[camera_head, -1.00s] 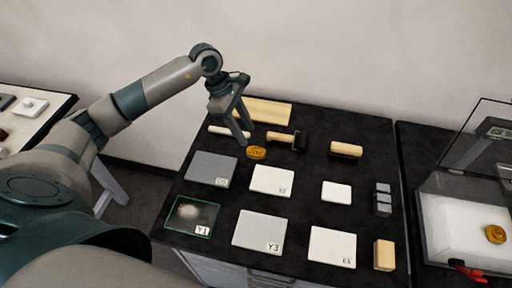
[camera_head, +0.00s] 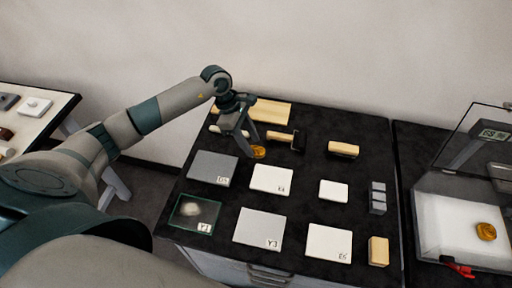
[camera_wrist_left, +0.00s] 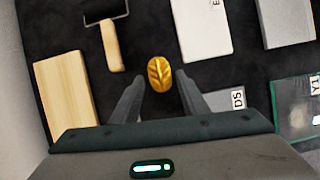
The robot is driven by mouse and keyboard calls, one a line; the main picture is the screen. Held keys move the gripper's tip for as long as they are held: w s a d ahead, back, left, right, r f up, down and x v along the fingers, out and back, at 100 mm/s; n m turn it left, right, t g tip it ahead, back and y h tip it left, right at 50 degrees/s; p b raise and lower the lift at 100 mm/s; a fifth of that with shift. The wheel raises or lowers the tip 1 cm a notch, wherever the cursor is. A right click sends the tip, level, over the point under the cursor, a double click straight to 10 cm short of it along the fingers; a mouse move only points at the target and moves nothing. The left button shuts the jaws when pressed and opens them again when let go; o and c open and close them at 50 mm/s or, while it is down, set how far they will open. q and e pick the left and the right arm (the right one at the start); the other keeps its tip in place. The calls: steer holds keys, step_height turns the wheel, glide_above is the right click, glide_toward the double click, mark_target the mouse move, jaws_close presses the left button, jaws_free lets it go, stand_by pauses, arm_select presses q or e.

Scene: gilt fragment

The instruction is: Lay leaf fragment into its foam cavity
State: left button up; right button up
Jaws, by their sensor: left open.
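The leaf fragment (camera_head: 259,153) is a small gold oval lying on the black table. In the left wrist view the fragment (camera_wrist_left: 159,72) shows a leaf-vein pattern and lies between the fingertips, with dark gaps on both sides. My left gripper (camera_head: 247,151) is open and points down at it, its fingers partly covering the fragment's left side in the head view. I cannot tell how high the tips are. A white foam-like block (camera_head: 452,229) in a case at the right bears another gold piece (camera_head: 486,231). No empty cavity can be made out. My right gripper is out of view.
Grey and white labelled slabs, such as the grey slab (camera_head: 213,168) and white slab (camera_head: 271,179), cover the front of the table. A black roller (camera_head: 299,141) and a wooden block (camera_head: 270,110) lie close to the gripper. A glass plate (camera_head: 195,213) lies front left.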

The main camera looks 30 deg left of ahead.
arm_select(q)
steer(key=shift+p+x, duration=0.3)
steer(key=shift+x, duration=0.85)
steer(key=c, duration=0.9)
steer(key=shift+o, duration=0.2)
steer(key=shift+r, duration=0.15)
steer(key=shift+r+b, duration=0.55)
steer(key=shift+b, duration=0.05)
step_height(320, 180, up, 2)
steer(key=shift+a+r+b, duration=0.1)
steer(key=shift+b, duration=0.75)
steer(key=w+d+r+b, duration=0.2)
steer(key=d+r+b, duration=0.2)
steer(key=d+r, duration=0.3)
steer(key=d, duration=0.4)
steer(key=shift+w+d+r+b, duration=0.15)
steer(key=shift+d+r+b, duration=0.15)
steer(key=shift+b, duration=0.1)
